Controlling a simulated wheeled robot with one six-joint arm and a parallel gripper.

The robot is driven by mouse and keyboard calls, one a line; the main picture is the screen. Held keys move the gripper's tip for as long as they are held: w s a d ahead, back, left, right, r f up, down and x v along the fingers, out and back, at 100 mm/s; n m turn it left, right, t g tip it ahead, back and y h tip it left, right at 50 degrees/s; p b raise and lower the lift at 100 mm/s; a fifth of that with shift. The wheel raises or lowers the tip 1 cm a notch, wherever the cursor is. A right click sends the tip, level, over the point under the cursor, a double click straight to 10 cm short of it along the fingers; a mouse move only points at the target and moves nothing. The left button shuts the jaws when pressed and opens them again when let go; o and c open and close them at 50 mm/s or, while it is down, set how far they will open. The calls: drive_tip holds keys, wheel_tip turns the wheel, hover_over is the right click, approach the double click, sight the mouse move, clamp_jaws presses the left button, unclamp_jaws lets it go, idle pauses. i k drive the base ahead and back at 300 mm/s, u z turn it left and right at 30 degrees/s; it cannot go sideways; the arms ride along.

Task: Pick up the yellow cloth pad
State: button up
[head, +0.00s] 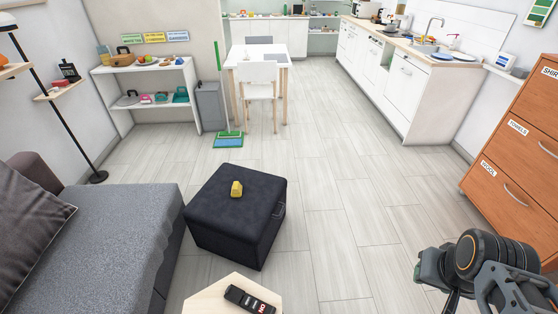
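A small yellow item, which looks like the yellow cloth pad (236,189), sits on top of the dark ottoman (215,202). It looks short and blocky; its cloth texture is too small to make out. Nothing touches it from above. My gripper (436,268) is at the lower right with my arm, well to the right of the ottoman and apart from the pad. Its fingertips do not show clearly, so whether it is open or shut cannot be told.
A grey sofa (110,225) stands left of the ottoman. A light wooden table (205,297) with a black remote (250,299) is in front. An orange-brown drawer cabinet (520,150) stands at right. A white table (246,64) and chair (258,80) are behind. Floor (345,215) right of the ottoman is clear.

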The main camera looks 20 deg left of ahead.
sight(236, 192)
drive_tip(key=u, duration=0.05)
drive_tip(key=i, duration=1.6)
drive_tip(key=u, duration=1.3)
drive_tip(key=i, duration=0.95)
drive_tip(key=u, duration=1.2)
drive_tip(key=i, duration=0.3)
drive_tip(key=u, duration=0.25)
